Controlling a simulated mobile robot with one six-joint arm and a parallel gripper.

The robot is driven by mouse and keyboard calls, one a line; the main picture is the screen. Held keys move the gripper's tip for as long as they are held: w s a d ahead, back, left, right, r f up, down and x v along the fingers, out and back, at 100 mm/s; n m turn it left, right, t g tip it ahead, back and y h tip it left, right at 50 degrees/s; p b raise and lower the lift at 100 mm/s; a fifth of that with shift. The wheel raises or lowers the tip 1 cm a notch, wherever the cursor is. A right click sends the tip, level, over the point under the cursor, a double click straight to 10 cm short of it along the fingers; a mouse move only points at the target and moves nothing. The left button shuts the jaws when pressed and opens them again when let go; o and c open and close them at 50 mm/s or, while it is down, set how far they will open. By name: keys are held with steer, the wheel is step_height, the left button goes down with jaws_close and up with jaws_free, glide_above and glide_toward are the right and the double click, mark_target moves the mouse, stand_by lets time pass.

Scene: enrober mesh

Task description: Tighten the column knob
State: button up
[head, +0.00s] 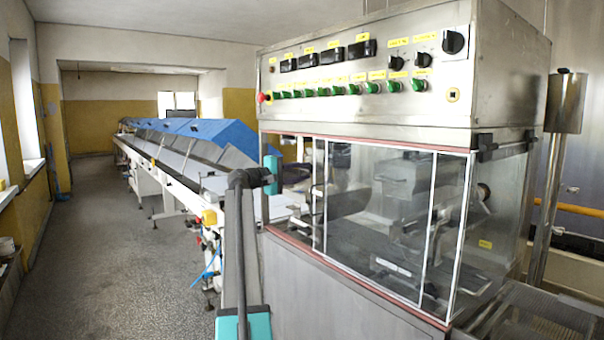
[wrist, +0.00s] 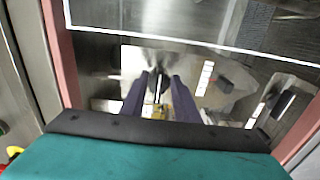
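My gripper (wrist: 160,75) shows in the wrist view as two dark purple fingers, parallel with a gap between them. A narrow pale metal part and a yellow patch show in the gap; I see no grip on them. In the head view my gripper is beside the left end of the enrober's glass-sided housing, its fingers small and hard to make out. Behind the glass is a dark round knob (head: 483,192) at the right. I cannot tell whether this is the column knob, or whether the part between the fingers is.
The steel enrober's control panel (head: 366,90) has green buttons and black rotary knobs. Its glass front (head: 380,215) has white strips and a red lower edge. A long conveyor (head: 180,165) with blue covers runs back at left. The grey floor (head: 100,250) beside it is clear.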

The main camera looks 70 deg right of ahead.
steer(key=v, duration=1.3)
steer(key=shift+b, duration=0.45)
steer(key=shift+w+a, duration=0.1)
